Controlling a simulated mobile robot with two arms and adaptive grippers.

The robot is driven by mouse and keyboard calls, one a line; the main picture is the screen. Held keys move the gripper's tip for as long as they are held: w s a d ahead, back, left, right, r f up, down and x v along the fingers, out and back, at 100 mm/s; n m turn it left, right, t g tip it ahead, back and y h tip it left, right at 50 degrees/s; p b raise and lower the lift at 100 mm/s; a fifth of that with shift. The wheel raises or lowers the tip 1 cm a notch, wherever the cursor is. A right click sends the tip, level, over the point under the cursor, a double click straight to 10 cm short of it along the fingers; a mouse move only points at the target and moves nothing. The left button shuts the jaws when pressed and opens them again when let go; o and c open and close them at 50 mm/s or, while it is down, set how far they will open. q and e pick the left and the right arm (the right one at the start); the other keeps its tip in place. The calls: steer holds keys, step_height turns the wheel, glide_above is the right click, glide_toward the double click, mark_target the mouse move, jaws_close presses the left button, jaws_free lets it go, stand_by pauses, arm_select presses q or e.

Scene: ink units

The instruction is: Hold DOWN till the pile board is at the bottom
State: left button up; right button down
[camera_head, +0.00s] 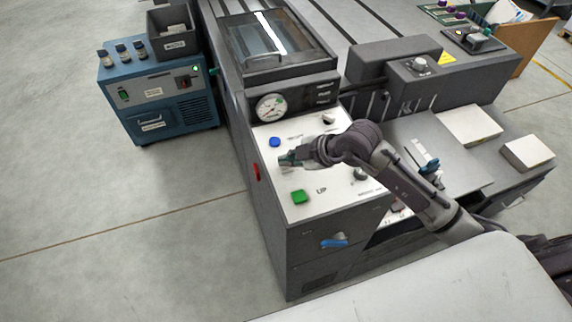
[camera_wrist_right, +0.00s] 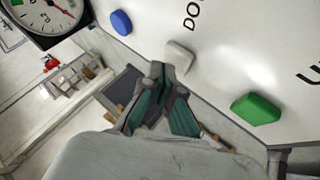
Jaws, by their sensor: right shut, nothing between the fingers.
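The white control panel (camera_head: 322,207) carries a blue button (camera_head: 274,142) and a green button (camera_head: 299,196) marked UP. In the right wrist view a pale grey button (camera_wrist_right: 180,56) sits between the blue button (camera_wrist_right: 121,22) and the green button (camera_wrist_right: 256,109), near letters reading "DO". My right gripper (camera_head: 287,160) is shut and empty, and hides the grey button in the head view. Its fingertips (camera_wrist_right: 168,72) are right at the grey button; I cannot tell whether they touch or press it. I cannot pick out the pile board. My left gripper is not in view.
A dial gauge (camera_head: 270,107) stands behind the buttons. A blue-handled lever (camera_head: 334,242) is on the front face. A blue unit (camera_head: 158,112) with small bottles stands on the floor at left, with free floor before it.

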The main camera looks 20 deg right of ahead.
steer(key=shift+f, duration=0.55)
stand_by(2.5)
steer(key=shift+r, duration=0.1)
stand_by(0.5)
steer(key=shift+r+p, duration=0.85)
step_height(320, 180, up, 5)
steer(key=p, duration=0.5)
